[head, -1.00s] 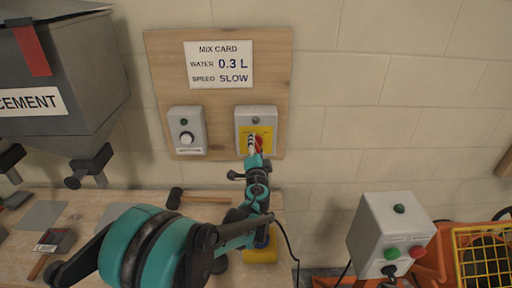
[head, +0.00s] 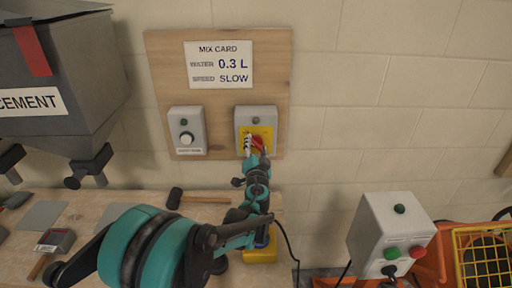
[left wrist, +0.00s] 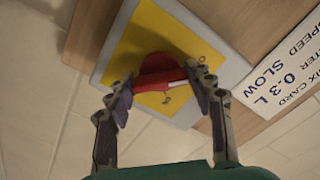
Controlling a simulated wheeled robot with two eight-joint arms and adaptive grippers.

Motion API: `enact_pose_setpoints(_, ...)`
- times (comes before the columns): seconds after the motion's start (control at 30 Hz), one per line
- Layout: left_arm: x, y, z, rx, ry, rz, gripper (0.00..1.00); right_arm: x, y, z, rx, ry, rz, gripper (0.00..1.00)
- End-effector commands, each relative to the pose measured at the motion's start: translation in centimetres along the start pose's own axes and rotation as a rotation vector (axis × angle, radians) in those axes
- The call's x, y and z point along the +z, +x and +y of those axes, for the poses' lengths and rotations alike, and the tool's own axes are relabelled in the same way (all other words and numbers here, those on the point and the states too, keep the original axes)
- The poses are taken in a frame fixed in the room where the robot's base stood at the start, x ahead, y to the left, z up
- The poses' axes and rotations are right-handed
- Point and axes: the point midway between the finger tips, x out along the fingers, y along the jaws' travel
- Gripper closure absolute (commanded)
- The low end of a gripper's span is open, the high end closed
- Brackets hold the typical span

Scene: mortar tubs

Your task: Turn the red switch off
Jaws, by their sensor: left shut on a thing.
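The red switch (head: 257,141) sits on a yellow plate on the grey box (head: 242,116) at the right of the wooden board. My left gripper (head: 260,149) is at the switch, its fingers on either side of the knob. In the left wrist view the red knob (left wrist: 157,70) with its pale-edged handle lies between the two fingertips (left wrist: 160,88), which are shut on it. The fingers hide part of the yellow plate and its markings. My right gripper is in neither view.
A second grey box (head: 187,120) with a pale knob is on the board at left, below the mix card (head: 219,64). A hammer (head: 200,199) lies on the bench. A control box (head: 386,228) with green and red buttons stands at right.

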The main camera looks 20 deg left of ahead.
Motion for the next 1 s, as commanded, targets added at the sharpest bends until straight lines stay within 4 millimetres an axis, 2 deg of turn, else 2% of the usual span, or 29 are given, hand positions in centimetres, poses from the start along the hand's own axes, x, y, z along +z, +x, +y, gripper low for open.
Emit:
enact_pose_setpoints(0.17, 0.0, 0.0, 0.1, 0.001, -0.003, 0.0, 0.76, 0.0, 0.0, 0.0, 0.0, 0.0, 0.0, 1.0)
enact_pose_setpoints(0.2, 0.0, 0.0, 0.1, 0.001, -0.003, 0.0, 0.45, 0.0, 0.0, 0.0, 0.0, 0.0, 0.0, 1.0)
enact_pose_setpoints(0.27, 0.0, 0.0, 0.1, 0.001, -0.003, 0.0, 0.29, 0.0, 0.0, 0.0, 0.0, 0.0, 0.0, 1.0)
enact_pose_setpoints(0.3, 0.0, 0.0, 0.0, 0.001, -0.002, 0.0, 0.26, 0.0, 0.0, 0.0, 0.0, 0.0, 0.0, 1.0)
enact_pose_setpoints(0.67, 0.0, -0.5, 0.0, 0.001, -0.001, 0.0, 0.26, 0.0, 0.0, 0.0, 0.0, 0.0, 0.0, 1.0)
enact_pose_setpoints(0.77, -0.1, -1.8, 0.1, 0.002, -0.001, 0.001, 0.26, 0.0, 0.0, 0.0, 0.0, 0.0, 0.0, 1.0)
enact_pose_setpoints(1.0, 0.0, -7.0, 0.1, 0.002, -0.001, 0.001, 0.26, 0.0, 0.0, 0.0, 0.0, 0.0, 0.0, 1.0)
